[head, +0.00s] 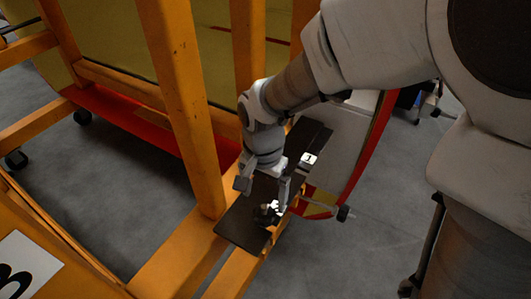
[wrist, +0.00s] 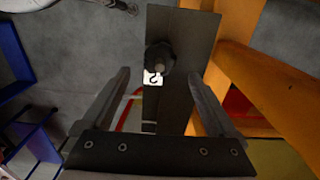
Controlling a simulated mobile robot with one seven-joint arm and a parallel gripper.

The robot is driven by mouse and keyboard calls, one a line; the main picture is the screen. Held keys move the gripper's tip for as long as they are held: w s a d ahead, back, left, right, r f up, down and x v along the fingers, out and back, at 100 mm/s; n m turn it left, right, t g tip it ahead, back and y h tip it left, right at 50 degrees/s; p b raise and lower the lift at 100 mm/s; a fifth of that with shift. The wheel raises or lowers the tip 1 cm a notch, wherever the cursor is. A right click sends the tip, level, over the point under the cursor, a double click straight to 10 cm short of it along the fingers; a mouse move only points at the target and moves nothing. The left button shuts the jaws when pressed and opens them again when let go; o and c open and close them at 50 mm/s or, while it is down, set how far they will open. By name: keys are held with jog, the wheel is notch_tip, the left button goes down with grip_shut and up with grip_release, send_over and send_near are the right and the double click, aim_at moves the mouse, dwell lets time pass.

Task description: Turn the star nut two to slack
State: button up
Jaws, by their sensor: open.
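Star nut two (wrist: 160,57) is a black lobed knob with a pale centre, on a dark plate (wrist: 190,27). A white label marked "2" (wrist: 153,78) sits beside it. In the head view the nut is a small dark shape (head: 264,214) near the plate's front end, partly hidden by my gripper. My gripper (head: 263,190) points down above the plate. In the wrist view my gripper (wrist: 159,76) is open, its two fingers apart to the left and right, with the label and nut showing between and beyond them. I see no contact with the nut.
A white label "1" (head: 308,158) lies farther back on the plate. An orange upright post (head: 182,100) stands close to the left of my gripper. A rod with a black end (head: 343,213) sticks out to the right. Bare grey floor lies to the right.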

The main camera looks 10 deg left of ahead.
notch_tip(320, 180, up, 12)
jog(key=shift+f, duration=0.25)
jog(key=shift+d, duration=0.1)
jog(key=s+d+r+n+t, duration=0.2)
jog(key=s+d, duration=0.1)
jog(key=d, duration=0.6)
jog(key=s+d+r+n+t, duration=0.2)
jog(key=s+d+r+t, duration=0.1)
jog(key=d, duration=0.7)
jog(key=shift+s+d+t, duration=0.3)
jog(key=shift+s, duration=0.35)
